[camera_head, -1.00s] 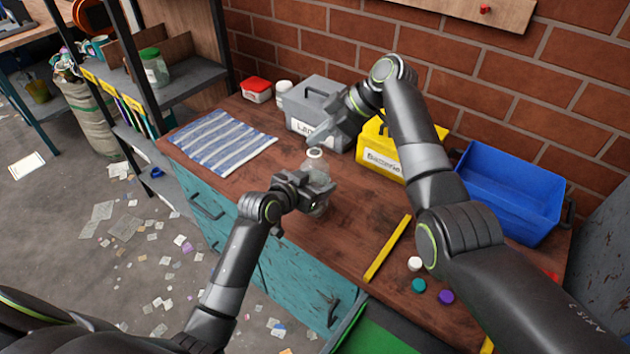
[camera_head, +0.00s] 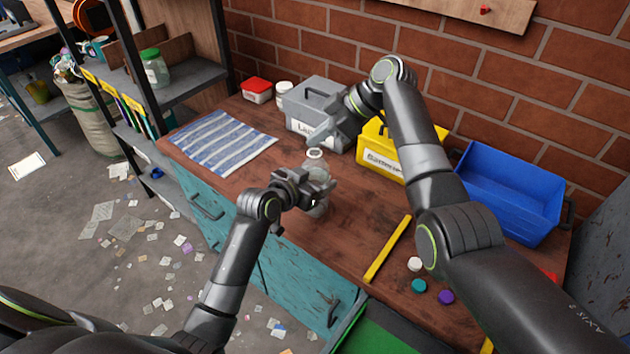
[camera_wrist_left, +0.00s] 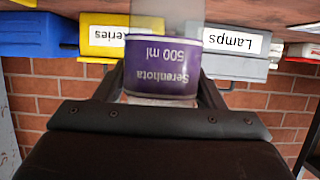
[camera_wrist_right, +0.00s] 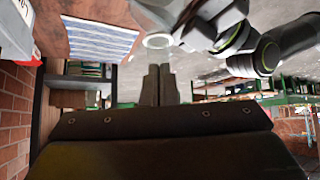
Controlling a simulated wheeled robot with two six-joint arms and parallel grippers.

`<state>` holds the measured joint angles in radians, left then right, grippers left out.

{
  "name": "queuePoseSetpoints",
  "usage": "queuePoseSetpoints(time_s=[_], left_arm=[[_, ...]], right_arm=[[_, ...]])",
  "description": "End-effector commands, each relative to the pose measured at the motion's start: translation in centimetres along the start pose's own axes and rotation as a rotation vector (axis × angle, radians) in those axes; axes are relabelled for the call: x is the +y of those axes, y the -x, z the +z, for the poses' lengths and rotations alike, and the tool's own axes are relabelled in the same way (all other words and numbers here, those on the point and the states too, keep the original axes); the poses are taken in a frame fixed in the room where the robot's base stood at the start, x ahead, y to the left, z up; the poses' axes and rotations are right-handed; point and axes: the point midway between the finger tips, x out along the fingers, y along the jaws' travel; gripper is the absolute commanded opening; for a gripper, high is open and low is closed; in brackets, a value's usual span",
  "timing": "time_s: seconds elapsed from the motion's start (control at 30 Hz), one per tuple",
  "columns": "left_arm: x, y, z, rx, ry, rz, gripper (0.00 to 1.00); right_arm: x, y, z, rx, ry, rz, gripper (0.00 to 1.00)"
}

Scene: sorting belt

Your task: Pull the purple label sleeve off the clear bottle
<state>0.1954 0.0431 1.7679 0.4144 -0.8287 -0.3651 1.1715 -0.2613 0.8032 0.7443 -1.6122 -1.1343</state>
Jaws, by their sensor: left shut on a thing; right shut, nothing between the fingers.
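The clear bottle (camera_head: 315,161) stands upright and uncapped on the brown bench, in front of the grey box. My left gripper (camera_head: 318,188) is shut around its middle. The purple label sleeve (camera_wrist_left: 162,65), marked "Serenhota 500 ml", sits between these fingers in the left wrist view, still around the bottle; clear bottle (camera_wrist_left: 168,16) shows past it. In the head view the gripper mostly hides the sleeve. My right gripper (camera_head: 318,142) is shut and empty just behind and above the bottle's mouth. The right wrist view shows its closed fingers (camera_wrist_right: 158,84) near the bottle's round mouth (camera_wrist_right: 158,41).
The grey "Lamps" box (camera_head: 308,108), yellow batteries box (camera_head: 378,160) and blue bin (camera_head: 510,200) line the wall. A striped cloth (camera_head: 218,142) lies left. A yellow strip (camera_head: 388,249) and white, teal and purple caps (camera_head: 446,297) lie right. Bench is clear around the bottle.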

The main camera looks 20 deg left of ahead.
Motion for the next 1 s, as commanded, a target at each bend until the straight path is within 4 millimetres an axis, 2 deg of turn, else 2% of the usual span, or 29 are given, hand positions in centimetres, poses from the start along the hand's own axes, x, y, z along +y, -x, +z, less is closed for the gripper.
queuePoseSetpoints(time_s=[0.03,0.63,1.0], left_arm=[[0.1,0.0,-0.3,0.007,0.0,0.002,0.48],[0.1,0.7,-2.0,0.008,0.001,0.003,0.48],[0.1,0.7,-2.0,0.007,0.001,0.003,0.48]], right_arm=[[-0.2,-0.8,1.1,-0.013,-0.019,-0.015,0.0],[-0.3,-0.8,1.1,-0.012,-0.019,-0.015,0.0],[-0.3,-0.8,1.1,-0.012,-0.019,-0.015,0.0]])
